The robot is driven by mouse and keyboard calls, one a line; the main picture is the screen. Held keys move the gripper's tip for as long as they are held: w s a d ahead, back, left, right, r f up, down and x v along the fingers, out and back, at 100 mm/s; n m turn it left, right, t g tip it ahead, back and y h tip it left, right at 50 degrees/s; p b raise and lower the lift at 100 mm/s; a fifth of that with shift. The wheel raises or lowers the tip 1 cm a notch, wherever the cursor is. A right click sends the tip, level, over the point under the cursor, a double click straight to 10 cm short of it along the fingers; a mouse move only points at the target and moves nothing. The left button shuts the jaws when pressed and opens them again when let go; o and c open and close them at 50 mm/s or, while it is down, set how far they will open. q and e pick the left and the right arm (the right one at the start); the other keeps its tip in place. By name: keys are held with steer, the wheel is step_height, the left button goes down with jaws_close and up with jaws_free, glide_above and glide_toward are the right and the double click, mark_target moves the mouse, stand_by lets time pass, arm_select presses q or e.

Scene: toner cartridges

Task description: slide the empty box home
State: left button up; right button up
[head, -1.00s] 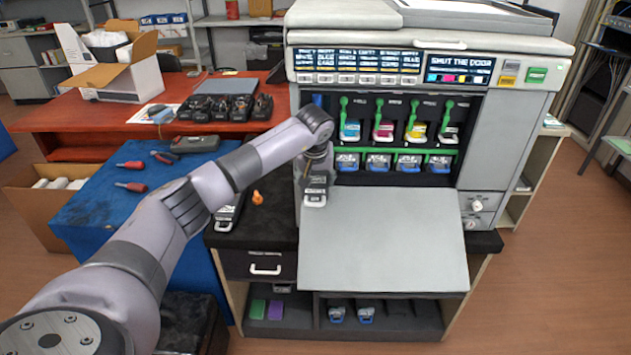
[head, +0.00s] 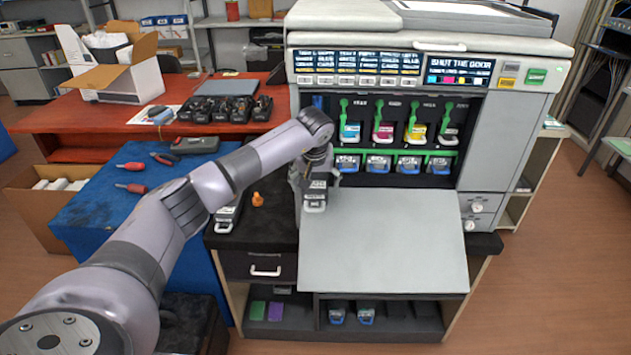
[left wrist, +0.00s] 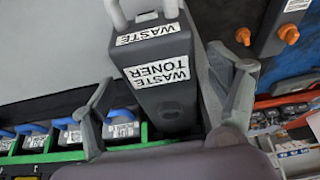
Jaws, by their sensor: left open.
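A dark grey waste toner box (head: 316,196) with white labels and a light handle shows at the left side of the printer's open front, above the lowered door. In the left wrist view the box (left wrist: 160,85) lies between my fingers, handle at the top of the picture. My left gripper (left wrist: 165,78) is open around it; a gap shows at the left finger, while the right finger is close beside it. Whether it touches is unclear. The box's rear end is hidden. A second similar box (head: 226,214) lies on the dark counter to the left. My right gripper is not in view.
The grey printer door (head: 385,245) is folded down over the counter. Coloured cartridges (head: 383,131) with green levers fill the bays to the right. A small orange piece (head: 258,199) sits on the counter. A blue mat (head: 95,215) with tools is at left.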

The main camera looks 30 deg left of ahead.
mark_target(315, 192)
arm_select(q)
steer(key=shift+s+d+p, duration=0.3)
steer(key=shift+s, duration=0.2)
steer(key=shift+s+d+p, duration=0.3)
steer(key=shift+s, duration=0.2)
steer(key=shift+s+d, duration=0.5)
steer(key=shift+s, duration=0.25)
steer(key=p+v, duration=0.4)
steer(key=v, duration=0.1)
steer(key=shift+s+d+r+p, duration=0.15)
steer(key=shift+s+p, duration=0.1)
steer(key=shift+p, duration=0.1)
steer(key=v, duration=0.1)
steer(key=p+v, duration=0.1)
steer(key=shift+s+d+r, duration=0.15)
steer(key=shift+s, duration=0.15)
